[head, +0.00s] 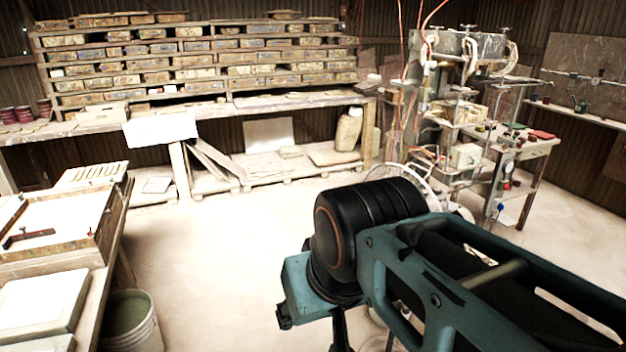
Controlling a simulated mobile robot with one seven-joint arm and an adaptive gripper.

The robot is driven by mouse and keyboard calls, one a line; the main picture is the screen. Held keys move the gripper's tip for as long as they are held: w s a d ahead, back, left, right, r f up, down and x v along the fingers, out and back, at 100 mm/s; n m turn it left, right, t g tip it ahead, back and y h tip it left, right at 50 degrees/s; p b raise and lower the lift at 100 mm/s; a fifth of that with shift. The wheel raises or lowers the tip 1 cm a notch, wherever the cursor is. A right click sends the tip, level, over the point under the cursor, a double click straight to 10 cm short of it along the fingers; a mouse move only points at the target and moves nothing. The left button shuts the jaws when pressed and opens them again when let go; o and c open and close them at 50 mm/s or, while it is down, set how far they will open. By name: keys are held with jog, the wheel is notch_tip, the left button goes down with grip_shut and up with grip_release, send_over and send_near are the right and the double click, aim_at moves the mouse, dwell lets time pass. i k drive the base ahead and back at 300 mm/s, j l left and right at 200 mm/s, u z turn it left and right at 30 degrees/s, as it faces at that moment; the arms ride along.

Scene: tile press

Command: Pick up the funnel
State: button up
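I cannot make out a funnel anywhere in the head view. My arm, teal and black, crosses the lower right of the picture and hides part of the floor and the foot of the machine. Its fingertips do not show, so I cannot see whether my gripper holds anything.
A workbench (95,290) with frames and slabs stands at the left, a bucket (133,332) beside it. Racks of moulds (200,62) rise above a long bench (230,108) at the back. A press machine (455,100) and side table (535,148) stand right. The middle floor (235,235) is clear.

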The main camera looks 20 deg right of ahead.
aim_at(453, 206)
jog(key=i+l+z, duration=0.3)
jog(key=l+z, duration=0.2)
jog(key=i+l+z, duration=0.35)
jog(key=z, duration=0.15)
jog(key=i+l+z, duration=0.2)
jog(key=i+z, duration=0.3)
jog(key=k, duration=0.1)
